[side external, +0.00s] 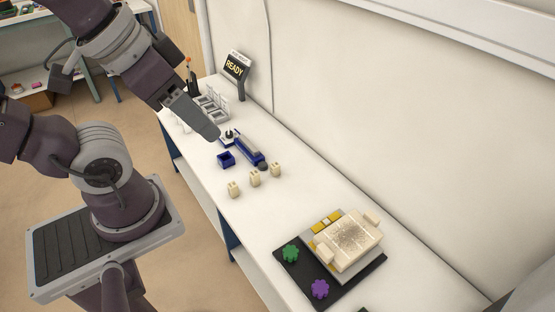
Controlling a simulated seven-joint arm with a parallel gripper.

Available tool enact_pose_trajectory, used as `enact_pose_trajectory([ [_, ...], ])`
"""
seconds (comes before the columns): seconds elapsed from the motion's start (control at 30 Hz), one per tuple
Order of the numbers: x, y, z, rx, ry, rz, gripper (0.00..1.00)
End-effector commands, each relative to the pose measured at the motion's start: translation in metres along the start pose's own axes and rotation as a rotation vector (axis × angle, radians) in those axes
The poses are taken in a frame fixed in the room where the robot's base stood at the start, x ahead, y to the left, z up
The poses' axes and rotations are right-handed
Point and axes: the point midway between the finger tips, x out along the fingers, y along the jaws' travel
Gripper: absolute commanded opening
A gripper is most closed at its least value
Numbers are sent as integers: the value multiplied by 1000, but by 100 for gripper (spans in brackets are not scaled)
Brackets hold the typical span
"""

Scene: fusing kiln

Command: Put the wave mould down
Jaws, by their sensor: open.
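My gripper (208,130) is in the upper left, above the far part of the white bench. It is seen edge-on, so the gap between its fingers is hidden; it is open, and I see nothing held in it. A cream block with a speckled top (348,240) sits on a grey plate on the black base (368,278) at the near end of the bench. I cannot tell whether this block is the wave mould, and no wavy surface shows clearly. My gripper is well apart from it.
Small cream blocks (254,179) stand mid-bench by a blue tool (248,149) and a blue cup (226,159). A READY sign (236,68) and a clear rack stand at the far end. Green (290,253) and purple (320,289) pieces lie on the black base.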

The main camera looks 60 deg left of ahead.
Motion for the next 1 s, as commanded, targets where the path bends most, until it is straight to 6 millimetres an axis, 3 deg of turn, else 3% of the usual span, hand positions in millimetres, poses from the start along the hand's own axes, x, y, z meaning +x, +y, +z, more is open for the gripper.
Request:
enact_pose_trajectory([
  [0.27,1,1,-3,-11,-5,3,47],
  [0.37,10,7,-23,-101,-45,24,47],
  [0.47,42,22,-64,-307,-129,49,47],
  [0.57,94,44,-101,-552,-219,40,47],
  [0.6,120,53,-111,-649,-252,25,47],
  [0.67,163,67,-120,-793,-301,-10,47],
  [0.7,194,77,-123,-888,-329,-40,47],
  [0.77,243,90,-119,-1029,-365,-96,47],
  [0.8,275,99,-112,-1118,-382,-137,47],
  [0.9,348,113,-84,-1309,-403,-242,47],
  [1.0,398,120,-55,-1443,-399,-324,47],
])
